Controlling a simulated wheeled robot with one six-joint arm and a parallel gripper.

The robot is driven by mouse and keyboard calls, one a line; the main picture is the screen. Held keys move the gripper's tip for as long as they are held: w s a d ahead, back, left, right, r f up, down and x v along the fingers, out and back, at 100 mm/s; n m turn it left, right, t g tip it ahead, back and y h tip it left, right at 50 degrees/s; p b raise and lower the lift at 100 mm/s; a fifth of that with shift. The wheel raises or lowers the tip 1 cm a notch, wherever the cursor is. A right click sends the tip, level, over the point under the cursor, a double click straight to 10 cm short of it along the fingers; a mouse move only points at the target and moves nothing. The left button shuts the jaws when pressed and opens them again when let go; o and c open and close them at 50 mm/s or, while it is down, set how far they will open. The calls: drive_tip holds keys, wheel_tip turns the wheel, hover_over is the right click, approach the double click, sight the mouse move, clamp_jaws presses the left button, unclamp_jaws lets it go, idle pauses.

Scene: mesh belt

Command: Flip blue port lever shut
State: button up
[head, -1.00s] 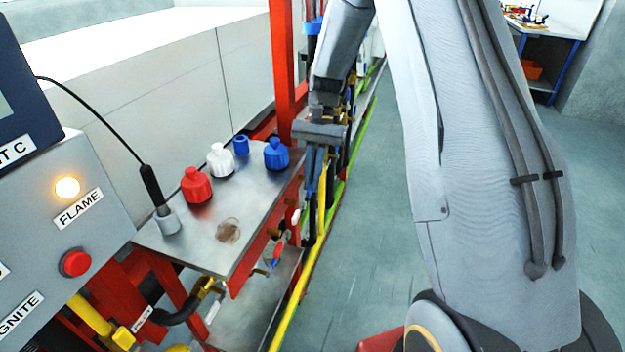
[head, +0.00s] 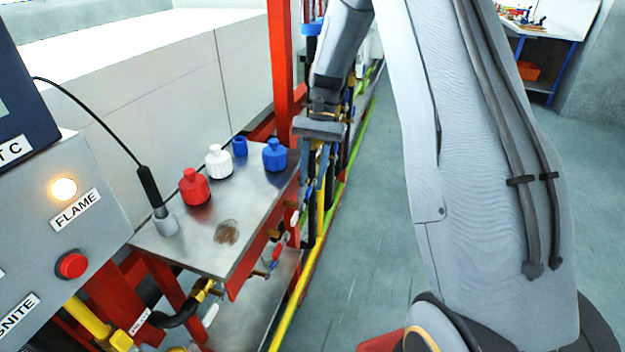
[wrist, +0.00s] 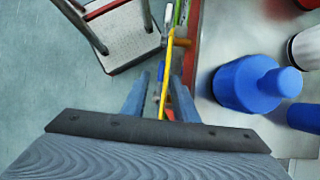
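My gripper (head: 318,168) hangs fingers-down at the right edge of the metal bench, over the pipework. In the wrist view its two blue-grey fingers (wrist: 160,98) are apart, with a yellow pipe (wrist: 165,70) and a small blue part (wrist: 161,72) showing between and beyond them. I cannot tell whether that blue part is the blue port lever. In the head view a small blue handle (head: 271,264) beside a red one shows under the bench edge, left of and below my gripper. Its position, open or shut, is too small to tell. Nothing is visibly held.
On the bench (head: 200,250) stand a red bottle (head: 195,188), a white bottle (head: 219,163) and a blue bottle (head: 275,156), close left of my gripper. A red post (head: 284,60) rises behind. A control panel (head: 60,220) is at left. Open floor (head: 370,220) lies right.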

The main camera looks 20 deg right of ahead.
drive_tip(key=b+v, duration=0.2)
drive_tip(key=v, duration=0.5)
drive_tip(key=shift+s, duration=0.15)
drive_tip(key=s+a+f+n+t+h, duration=0.1)
drive_tip(key=s+f+n+t, duration=0.1)
drive_tip(key=s, duration=0.8)
drive_tip(key=s+a+f+n+t+h, duration=0.2)
drive_tip(key=s+n, duration=0.3)
drive_tip(key=s, duration=0.6)
drive_tip(key=shift+s+f+t, duration=0.2)
drive_tip(key=shift+f+t, duration=0.2)
drive_tip(key=shift+t, duration=0.5)
